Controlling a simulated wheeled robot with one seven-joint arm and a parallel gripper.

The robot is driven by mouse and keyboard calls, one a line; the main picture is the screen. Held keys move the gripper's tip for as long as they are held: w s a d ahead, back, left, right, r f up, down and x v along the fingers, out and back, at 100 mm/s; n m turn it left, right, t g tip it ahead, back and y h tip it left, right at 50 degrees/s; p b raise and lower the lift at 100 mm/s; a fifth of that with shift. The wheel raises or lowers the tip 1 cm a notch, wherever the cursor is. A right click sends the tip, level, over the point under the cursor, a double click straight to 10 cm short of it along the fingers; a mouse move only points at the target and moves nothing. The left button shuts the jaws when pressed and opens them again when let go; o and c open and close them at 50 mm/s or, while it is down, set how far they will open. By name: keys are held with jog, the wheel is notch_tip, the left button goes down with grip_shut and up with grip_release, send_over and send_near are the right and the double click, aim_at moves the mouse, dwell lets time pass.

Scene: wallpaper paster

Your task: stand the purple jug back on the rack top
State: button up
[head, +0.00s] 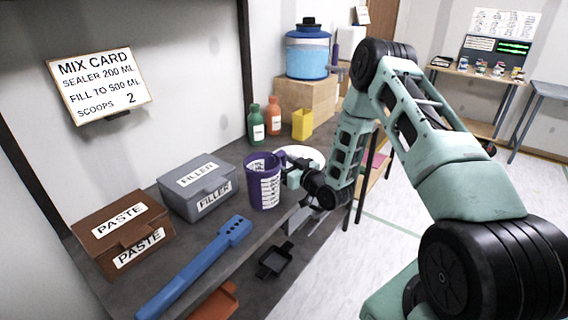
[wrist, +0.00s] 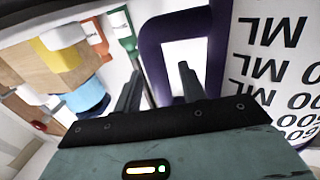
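The purple jug (head: 263,182) stands upright at the right side of the dark grey rack top (head: 165,266), with a white label of black print facing out. Whether its base touches the surface I cannot tell for certain. My gripper (head: 294,178) is at the jug's right, at its handle. In the wrist view the jug's printed label (wrist: 275,70) fills the right side, and the purple handle (wrist: 151,60) loops in front of my gripper (wrist: 160,78). The fingers are apart, with the handle's outer bar between them and a visible gap beside the right finger.
A grey filler box (head: 197,187) and brown paste box (head: 123,233) stand left of the jug. A long blue tool (head: 195,268) lies along the front. Green (head: 257,124) and orange (head: 274,115) bottles, a yellow cup (head: 302,124) and a white round dish (head: 307,153) stand behind.

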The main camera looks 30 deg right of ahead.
jog(key=shift+p, duration=0.35)
jog(key=s+d+b, duration=0.2)
jog(key=s+b, duration=0.3)
jog(key=s, duration=1.2)
jog(key=n+g+y, duration=0.2)
jog(key=n+g, duration=0.1)
jog(key=g, duration=0.2)
send_near(269, 192)
jog(key=x, duration=0.4)
jog(key=shift+w+a, duration=0.1)
jog(key=shift+a, duration=0.05)
jog(key=s+a+r+n+g+h, duration=0.15)
jog(key=s+a+g, duration=0.3)
jog(key=a, duration=0.65)
jog(key=s+a+r+g, duration=0.2)
jog(key=s+a+r, duration=0.1)
jog(key=s, duration=0.4)
jog(key=s+a+r+n+g+h+p, duration=0.1)
jog(key=s+a+r+g, duration=0.2)
jog(key=s, duration=0.5)
jog(key=s+a+r+g+h+p, duration=0.1)
jog(key=s+a+r+g, duration=0.2)
jog(key=s+r, duration=0.2)
jog(key=s, duration=0.3)
jog(key=shift+a, duration=0.2)
